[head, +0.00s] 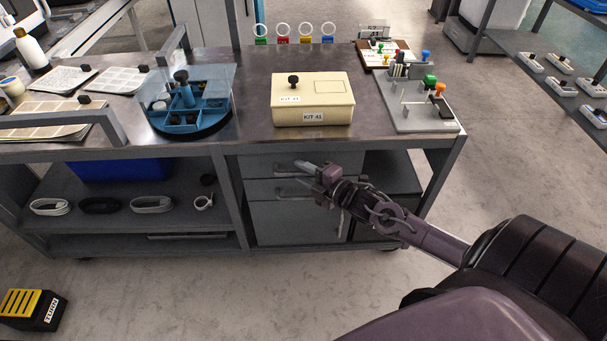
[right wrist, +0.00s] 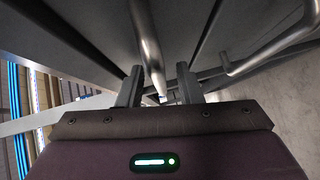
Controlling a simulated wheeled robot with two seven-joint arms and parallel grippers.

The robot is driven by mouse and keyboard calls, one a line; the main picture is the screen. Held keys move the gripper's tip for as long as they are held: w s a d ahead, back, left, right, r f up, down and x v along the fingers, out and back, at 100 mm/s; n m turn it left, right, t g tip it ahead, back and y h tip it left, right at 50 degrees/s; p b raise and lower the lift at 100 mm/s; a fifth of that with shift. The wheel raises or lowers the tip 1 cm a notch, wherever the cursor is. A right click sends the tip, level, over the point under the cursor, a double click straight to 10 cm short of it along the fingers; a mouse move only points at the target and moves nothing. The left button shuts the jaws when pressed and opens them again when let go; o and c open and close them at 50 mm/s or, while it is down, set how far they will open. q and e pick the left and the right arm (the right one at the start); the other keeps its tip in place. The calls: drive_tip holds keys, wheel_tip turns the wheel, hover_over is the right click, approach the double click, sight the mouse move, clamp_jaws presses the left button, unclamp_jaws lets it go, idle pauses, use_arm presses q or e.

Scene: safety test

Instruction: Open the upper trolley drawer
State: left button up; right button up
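The upper trolley drawer (head: 262,166) is a grey front under the worktop and looks flush with the trolley. Its bar handle (head: 297,163) is pale metal. My right gripper (head: 320,184) is at the right end of this handle. In the right wrist view, the handle (right wrist: 148,45) runs between the two dark fingers of the right gripper (right wrist: 158,86), with gaps beside it, so the gripper is open around the bar. Whether a finger touches it cannot be told. The lower drawer's handle (head: 285,192) also shows in the right wrist view (right wrist: 270,47). My left gripper is not in view.
On the worktop (head: 252,95) stand a cream kit box (head: 313,103), a blue round organiser (head: 190,105) and a grey peg fixture (head: 415,105). An open shelf with cable coils (head: 152,205) is left of the drawers. A black-yellow box (head: 33,309) is on the floor. The floor before the drawers is clear.

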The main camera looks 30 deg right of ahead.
drive_tip(key=shift+w, duration=0.1)
clamp_jaws()
drive_tip(key=shift+a, duration=0.1)
idle(0.3)
